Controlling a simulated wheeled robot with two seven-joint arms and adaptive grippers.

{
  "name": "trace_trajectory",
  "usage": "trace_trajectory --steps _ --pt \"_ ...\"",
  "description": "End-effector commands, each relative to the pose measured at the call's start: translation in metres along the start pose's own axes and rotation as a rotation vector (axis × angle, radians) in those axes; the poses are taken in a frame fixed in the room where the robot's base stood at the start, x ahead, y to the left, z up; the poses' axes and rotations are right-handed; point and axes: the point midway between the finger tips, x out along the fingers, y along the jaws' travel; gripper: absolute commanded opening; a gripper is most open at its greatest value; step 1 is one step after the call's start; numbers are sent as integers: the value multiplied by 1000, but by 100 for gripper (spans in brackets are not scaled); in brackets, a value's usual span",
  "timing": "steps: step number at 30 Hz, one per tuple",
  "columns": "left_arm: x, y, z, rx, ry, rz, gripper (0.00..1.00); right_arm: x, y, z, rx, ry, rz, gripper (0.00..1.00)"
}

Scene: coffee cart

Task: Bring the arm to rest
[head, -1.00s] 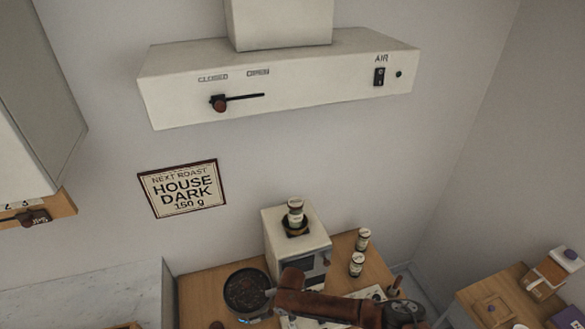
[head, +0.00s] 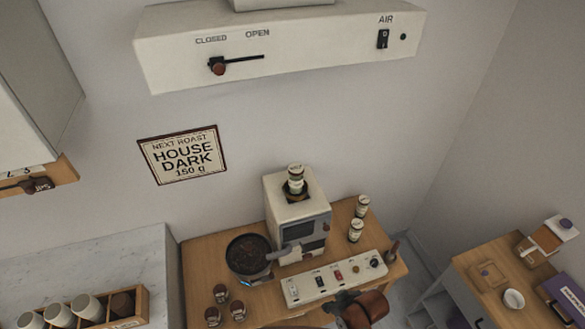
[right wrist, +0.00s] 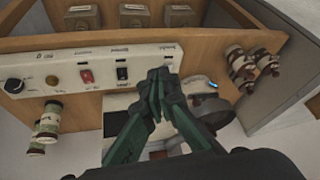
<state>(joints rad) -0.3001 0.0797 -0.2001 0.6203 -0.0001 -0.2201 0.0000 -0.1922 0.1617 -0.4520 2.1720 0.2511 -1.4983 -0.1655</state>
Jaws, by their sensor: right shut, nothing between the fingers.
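My right gripper (right wrist: 157,82) shows in the right wrist view with its dark green fingers together and nothing between them. Its fingertips appear in front of the white control panel (right wrist: 100,77), near that panel's right end in this view; I cannot tell whether they touch it. In the head view my right arm's brown and dark end (head: 362,308) is at the bottom edge, just in front of the control panel (head: 333,277). The fingers are hard to make out there. My left arm and gripper are not in view.
A pan of dark beans (head: 248,255) stands beside the white machine (head: 298,215). Several small jars stand on the wooden table. A crate of cups (head: 125,308) is at the lower left, a side table (head: 480,262) at the right. The hood (head: 290,50) hangs above.

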Motion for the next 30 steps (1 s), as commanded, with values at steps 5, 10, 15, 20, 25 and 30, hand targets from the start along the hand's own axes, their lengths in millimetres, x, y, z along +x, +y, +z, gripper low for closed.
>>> trace_trajectory --steps 5,10,15,20,25,30 --pt "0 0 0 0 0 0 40 -53 50 78 242 -35 154 0" --pt "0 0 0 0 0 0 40 -88 72 125 366 -65 251 0" --pt "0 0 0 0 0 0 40 -118 86 162 455 -91 329 0" --pt "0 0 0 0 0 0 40 -145 95 192 525 -116 396 0" --pt "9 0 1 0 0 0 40 -117 104 210 542 -133 406 0" --pt "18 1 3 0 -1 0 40 -71 113 225 539 -147 395 0"
